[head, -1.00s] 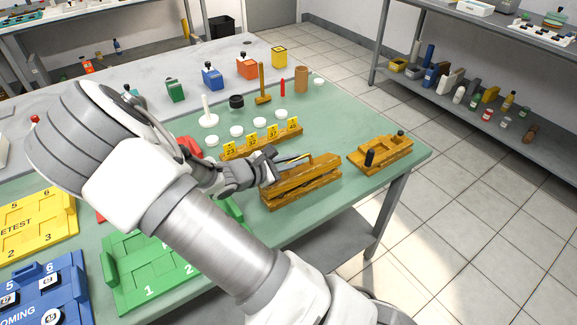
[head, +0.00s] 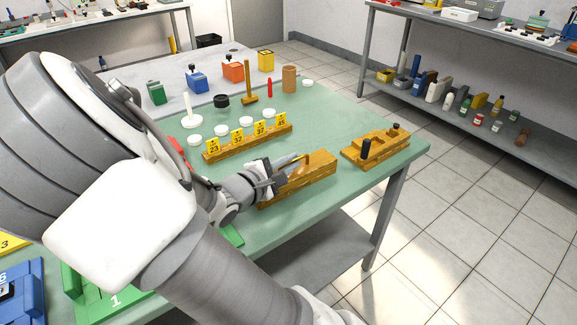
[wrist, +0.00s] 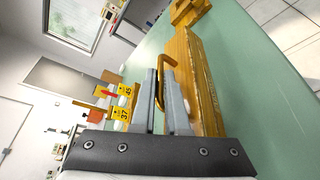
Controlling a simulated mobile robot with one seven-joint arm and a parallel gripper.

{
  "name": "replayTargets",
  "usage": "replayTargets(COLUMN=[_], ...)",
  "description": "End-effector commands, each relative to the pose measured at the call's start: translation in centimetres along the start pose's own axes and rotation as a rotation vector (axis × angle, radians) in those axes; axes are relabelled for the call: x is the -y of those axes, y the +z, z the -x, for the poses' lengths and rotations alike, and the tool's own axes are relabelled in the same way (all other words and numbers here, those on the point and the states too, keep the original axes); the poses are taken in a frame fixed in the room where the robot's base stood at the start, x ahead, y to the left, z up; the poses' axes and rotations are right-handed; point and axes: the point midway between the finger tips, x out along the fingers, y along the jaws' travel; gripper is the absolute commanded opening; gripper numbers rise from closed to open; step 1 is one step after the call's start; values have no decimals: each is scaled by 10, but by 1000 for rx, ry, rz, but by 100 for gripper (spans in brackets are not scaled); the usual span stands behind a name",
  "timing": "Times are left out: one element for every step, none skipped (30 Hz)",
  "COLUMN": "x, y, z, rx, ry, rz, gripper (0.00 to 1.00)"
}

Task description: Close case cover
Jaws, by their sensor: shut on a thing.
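The wooden case (head: 315,176) lies near the front edge of the green table, its long side toward me. Its cover carries a brown handle (head: 310,156), which also shows in the wrist view (wrist: 162,92). The cover looks down on the case with no clear gap, but my arm hides the left end, so I cannot tell whether it is fully flush. My gripper (head: 293,162) is at the left part of the cover. In the wrist view its two grey fingers (wrist: 161,78) are shut with the handle between them.
A wooden rack with yellow number cards (head: 247,143) stands behind the case. A second wooden fixture with black posts (head: 376,148) sits to the right, near the table edge. White discs, a mallet (head: 249,85) and a brown cylinder (head: 289,79) stand farther back.

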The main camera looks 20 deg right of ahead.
Motion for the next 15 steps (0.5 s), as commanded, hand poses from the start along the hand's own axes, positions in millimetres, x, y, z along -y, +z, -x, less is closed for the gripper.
replayTargets(x=[1, 1, 1, 1, 1, 1, 1, 1, 1, 1, 2, 2, 2, 2, 1], y=[0, 0, 0, 0, 0, 0, 0, 0, 0, 0, 0, 0, 0, 0, 0], z=[0, 0, 0, 0, 0, 0, 0, 0, 0, 0, 0, 0, 0, 0, 0], rx=[0, 0, 0, 0, 0, 0, 0, 0, 0, 0, 0, 0, 0, 0, 0], ry=[-1, -1, -1, -1, -1, -1, -1, -2, -2, -2, -2, -2, -2, -2, -2], rz=[-1, -2, -2, -2, -2, -2, -2, -1, -1, -1, -1, -1, -1, -1, -1], gripper=[0, 0, 0, 0, 0, 0, 0, 0, 0, 0, 0, 19, 25, 25, 25])
